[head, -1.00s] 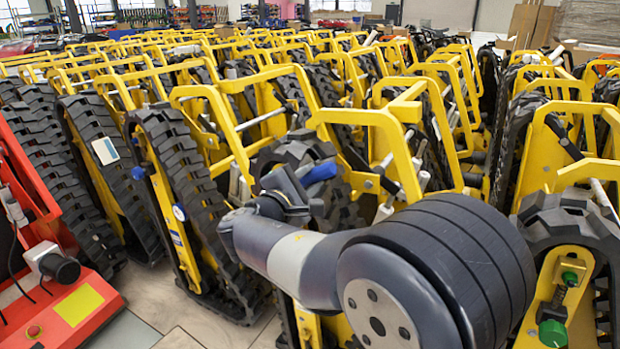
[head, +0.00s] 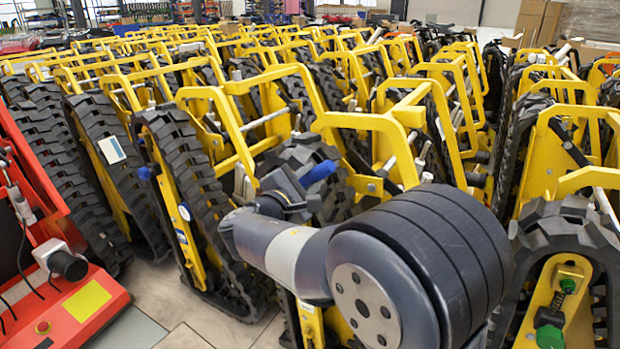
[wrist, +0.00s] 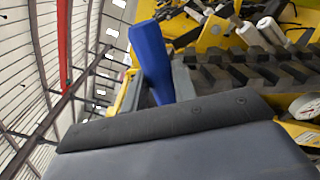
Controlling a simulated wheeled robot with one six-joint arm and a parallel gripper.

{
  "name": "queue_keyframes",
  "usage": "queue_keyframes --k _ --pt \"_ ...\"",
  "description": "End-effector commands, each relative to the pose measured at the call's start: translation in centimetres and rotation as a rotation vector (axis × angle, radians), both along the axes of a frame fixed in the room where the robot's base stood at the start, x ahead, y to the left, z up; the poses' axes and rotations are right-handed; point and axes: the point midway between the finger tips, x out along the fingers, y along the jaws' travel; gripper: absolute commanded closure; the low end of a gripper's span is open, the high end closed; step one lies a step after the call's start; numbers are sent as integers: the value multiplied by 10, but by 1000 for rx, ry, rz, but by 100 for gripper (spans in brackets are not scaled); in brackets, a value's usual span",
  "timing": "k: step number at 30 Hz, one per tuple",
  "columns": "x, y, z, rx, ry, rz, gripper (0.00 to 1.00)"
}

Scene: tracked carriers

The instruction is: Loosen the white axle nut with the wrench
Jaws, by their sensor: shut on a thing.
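My gripper (head: 300,184) is shut on a blue handle (head: 319,173), which I take to be the wrench's. The blue handle (wrist: 151,60) also stands up at a tilt in the wrist view, beside a grey finger (wrist: 183,80). The wrench's working end is not visible. My gripper is in front of a black-treaded, yellow-framed carrier (head: 365,185). Two white cylindrical parts (wrist: 271,30) show at the upper right of the wrist view; I cannot tell whether either is the axle nut. No nut is clearly seen in the head view.
Carriers (head: 225,105) with yellow frames and black tracks stand in close rows ahead and on both sides. A red machine (head: 75,305) stands at the lower left. A narrow strip of tiled floor (head: 205,325) is bare at the front left.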

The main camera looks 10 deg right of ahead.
Motion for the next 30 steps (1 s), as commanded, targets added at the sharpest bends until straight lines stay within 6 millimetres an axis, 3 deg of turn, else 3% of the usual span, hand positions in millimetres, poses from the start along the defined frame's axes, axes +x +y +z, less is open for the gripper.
queue_keyframes --k 15,30 --pt "6 7 14 -69 52 0 100" --pt "7 9 15 -84 63 0 100"
